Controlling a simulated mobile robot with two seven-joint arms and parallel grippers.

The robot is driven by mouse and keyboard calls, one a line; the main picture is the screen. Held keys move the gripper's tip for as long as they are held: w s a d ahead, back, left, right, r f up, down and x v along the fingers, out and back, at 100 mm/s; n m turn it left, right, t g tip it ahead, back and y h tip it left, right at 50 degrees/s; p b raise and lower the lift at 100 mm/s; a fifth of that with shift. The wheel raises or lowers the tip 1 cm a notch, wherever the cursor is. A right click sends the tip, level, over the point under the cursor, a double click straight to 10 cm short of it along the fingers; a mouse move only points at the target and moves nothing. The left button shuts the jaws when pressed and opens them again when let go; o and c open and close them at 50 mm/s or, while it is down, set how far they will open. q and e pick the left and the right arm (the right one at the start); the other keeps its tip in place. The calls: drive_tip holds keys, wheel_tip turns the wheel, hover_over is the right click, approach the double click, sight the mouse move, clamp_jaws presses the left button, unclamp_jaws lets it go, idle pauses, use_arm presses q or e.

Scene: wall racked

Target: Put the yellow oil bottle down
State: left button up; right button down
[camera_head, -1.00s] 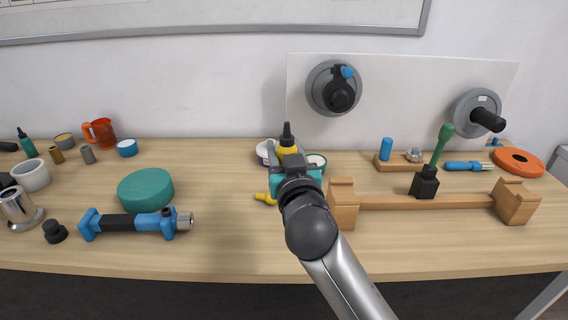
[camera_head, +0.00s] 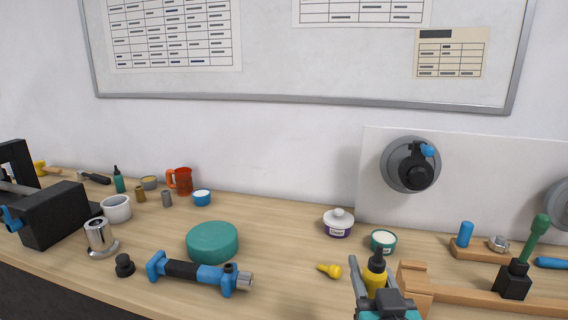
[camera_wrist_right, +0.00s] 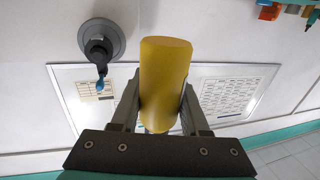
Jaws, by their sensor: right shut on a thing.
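The yellow oil bottle (camera_head: 376,279) with a black nozzle is upright in my right gripper (camera_head: 378,292), at the lower right of the head view. In the right wrist view the jaws (camera_wrist_right: 160,108) are shut on the yellow bottle body (camera_wrist_right: 164,75), one finger on each side. The head view does not clearly show whether its base touches the table. My left gripper is in neither view.
Near the bottle are a small yellow object (camera_head: 330,270), a green-rimmed jar (camera_head: 383,241), a lidded white jar (camera_head: 338,224) and a wooden stand (camera_head: 414,285). A green disc (camera_head: 212,241) and blue tool (camera_head: 200,272) lie left. The table (camera_head: 285,265) is bare between disc and yellow object.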

drive_tip(key=s+f+y, duration=0.1)
drive_tip(key=s+f, duration=0.1)
drive_tip(key=s, duration=0.3)
drive_tip(key=w+r+h, duration=0.1)
drive_tip(key=w+r, duration=0.2)
drive_tip(key=w, duration=0.3)
drive_tip(key=w+r+p, duration=0.1)
drive_tip(key=w+r, duration=0.3)
drive_tip(key=w, duration=0.2)
drive_tip(key=shift+a+m+h, duration=0.3)
drive_tip(key=shift+h, duration=0.1)
drive_tip(key=shift+w, duration=0.1)
wheel_tip(320, 180, down, 16)
drive_tip(key=b, duration=0.5)
drive_tip(key=shift+r+b, duration=0.2)
drive_tip(key=shift+b, duration=0.15)
wheel_tip(320, 180, down, 4)
drive_tip(key=shift+f+b, duration=0.1)
drive_tip(key=shift+b, duration=0.9)
